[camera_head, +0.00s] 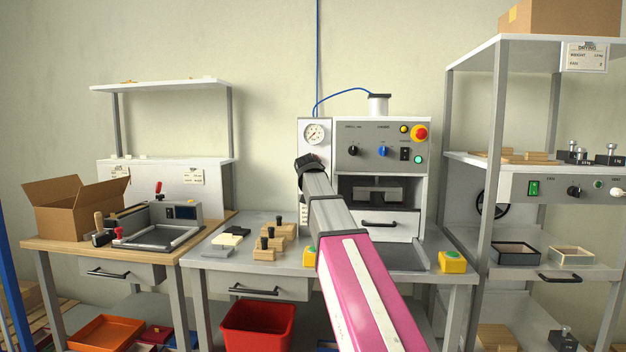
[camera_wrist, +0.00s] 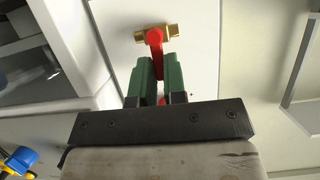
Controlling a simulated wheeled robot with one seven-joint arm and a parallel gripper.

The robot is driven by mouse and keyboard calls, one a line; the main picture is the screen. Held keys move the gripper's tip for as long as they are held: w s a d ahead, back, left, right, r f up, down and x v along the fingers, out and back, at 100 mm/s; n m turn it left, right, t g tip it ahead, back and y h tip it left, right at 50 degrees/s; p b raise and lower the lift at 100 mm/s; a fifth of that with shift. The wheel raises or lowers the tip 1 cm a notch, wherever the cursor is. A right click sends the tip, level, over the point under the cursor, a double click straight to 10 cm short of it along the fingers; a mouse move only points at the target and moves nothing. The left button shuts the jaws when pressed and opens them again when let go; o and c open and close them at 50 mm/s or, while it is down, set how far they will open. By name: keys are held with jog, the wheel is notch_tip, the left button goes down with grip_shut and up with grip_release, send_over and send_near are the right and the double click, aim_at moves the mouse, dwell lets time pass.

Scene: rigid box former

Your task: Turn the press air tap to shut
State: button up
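The press air tap shows in the wrist view as a short brass body (camera_wrist: 171,31) on a white panel, with a red lever (camera_wrist: 156,58) pivoting at its middle. The lever stands about square across the brass body. The two green fingers of my gripper (camera_wrist: 158,76) lie on either side of the lever, with no clear gap beside it at the fingertips; they look closed on it. In the head view my gripper (camera_head: 308,164) is at the left side panel of the press (camera_head: 381,132), below a round gauge (camera_head: 314,133). There my arm hides the tap.
Below the press front is a drawer. A shelf rack (camera_head: 491,150) stands on the right. A wooden table with an open carton (camera_head: 74,207) is on the left.

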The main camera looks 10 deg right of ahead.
jog(key=o, duration=0.4)
jog(key=v, duration=1.1)
